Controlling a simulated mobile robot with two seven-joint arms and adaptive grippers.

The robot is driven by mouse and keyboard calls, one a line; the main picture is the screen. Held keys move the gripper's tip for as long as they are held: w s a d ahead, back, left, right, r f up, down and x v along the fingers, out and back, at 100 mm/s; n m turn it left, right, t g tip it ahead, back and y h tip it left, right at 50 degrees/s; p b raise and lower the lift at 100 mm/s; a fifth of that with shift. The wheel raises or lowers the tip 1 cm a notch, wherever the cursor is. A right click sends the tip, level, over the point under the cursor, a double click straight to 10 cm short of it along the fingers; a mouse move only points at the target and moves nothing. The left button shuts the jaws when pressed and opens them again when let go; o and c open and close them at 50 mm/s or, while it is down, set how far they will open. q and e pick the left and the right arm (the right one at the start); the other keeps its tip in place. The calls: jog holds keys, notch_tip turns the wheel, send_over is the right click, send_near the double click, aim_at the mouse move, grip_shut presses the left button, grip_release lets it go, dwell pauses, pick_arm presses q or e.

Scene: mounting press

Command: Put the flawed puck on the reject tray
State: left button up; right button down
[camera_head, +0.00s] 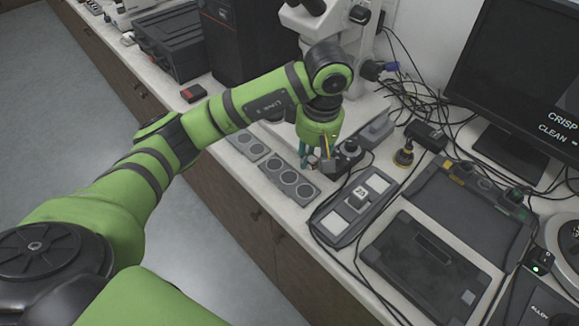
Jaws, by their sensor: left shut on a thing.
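My left gripper (309,163) points down over the right end of a grey tray with round wells (283,191). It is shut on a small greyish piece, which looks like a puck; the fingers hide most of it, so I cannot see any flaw. A second grey tray with round wells (240,146) lies further left along the bench edge. I cannot tell which of the two is the reject tray. My right gripper is out of view.
A grey device with white pads (350,208) stands right of the near tray. A dark box with a knob (348,153) is close beside my gripper. A microscope (325,25), loose cables, a flat black case (425,262) and a monitor (520,70) crowd the bench.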

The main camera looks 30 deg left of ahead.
pick_arm(q)
jog(key=p, duration=0.1)
send_over(289, 177)
notch_tip(289, 177, down, 3)
jog(key=shift+d, duration=0.15)
notch_tip(289, 177, down, 3)
jog(key=shift+s+f+p, duration=0.1)
jog(key=shift+p, duration=0.7)
jog(key=shift+f, duration=0.5)
jog(key=shift+f, duration=0.1)
jog(key=o, duration=0.5)
jog(key=shift+o, duration=0.8)
